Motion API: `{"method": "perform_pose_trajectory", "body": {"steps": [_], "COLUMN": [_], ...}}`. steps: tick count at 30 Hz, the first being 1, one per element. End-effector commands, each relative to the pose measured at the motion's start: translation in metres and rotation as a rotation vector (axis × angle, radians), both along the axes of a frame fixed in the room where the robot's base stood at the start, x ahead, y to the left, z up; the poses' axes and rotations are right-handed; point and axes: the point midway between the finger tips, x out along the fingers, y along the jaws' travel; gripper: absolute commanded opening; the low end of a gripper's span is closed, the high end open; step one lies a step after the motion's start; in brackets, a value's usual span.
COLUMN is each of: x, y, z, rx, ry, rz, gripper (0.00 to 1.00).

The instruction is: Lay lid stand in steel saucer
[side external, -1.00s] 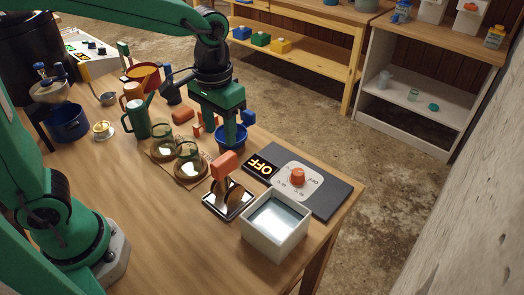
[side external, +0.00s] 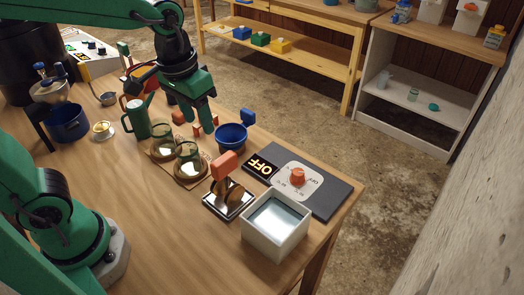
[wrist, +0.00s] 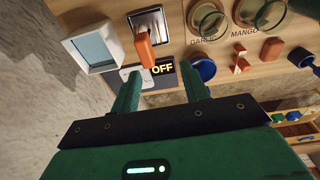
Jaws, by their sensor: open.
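The steel saucer (side external: 214,207) is a shiny square tray on the table, left of the white box; it also shows in the wrist view (wrist: 147,13). What looks like the lid stand (side external: 225,163), an orange block above brown round discs, stands upright over the saucer. Its orange block shows in the wrist view (wrist: 144,47); whether its base rests fully inside the saucer I cannot tell. My gripper (side external: 204,118) is open and empty, above the table behind the jars, apart from the stand. Its fingers (wrist: 160,88) are spread in the wrist view.
A blue bowl (side external: 231,138) and small orange pieces (side external: 197,130) lie near my gripper. Two glass jars (side external: 188,160), a green mug (side external: 136,120), an OFF sign (side external: 261,165), a dial panel (side external: 315,179) and a white box (side external: 272,240) surround the saucer. The front table is clear.

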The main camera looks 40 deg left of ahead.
Motion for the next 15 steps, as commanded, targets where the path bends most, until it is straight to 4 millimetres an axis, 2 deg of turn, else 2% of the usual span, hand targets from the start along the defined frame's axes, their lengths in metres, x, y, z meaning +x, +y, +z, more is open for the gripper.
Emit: {"method": "perform_pose_trajectory", "body": {"steps": [6, 15], "x": [-0.027, -0.061], "y": [0.029, 0.059], "z": [0.014, 0.020], "rx": [-0.008, 0.011], "ry": [-0.128, -0.289], "rz": [0.005, 0.008], "gripper": [0.45, 0.45]}}
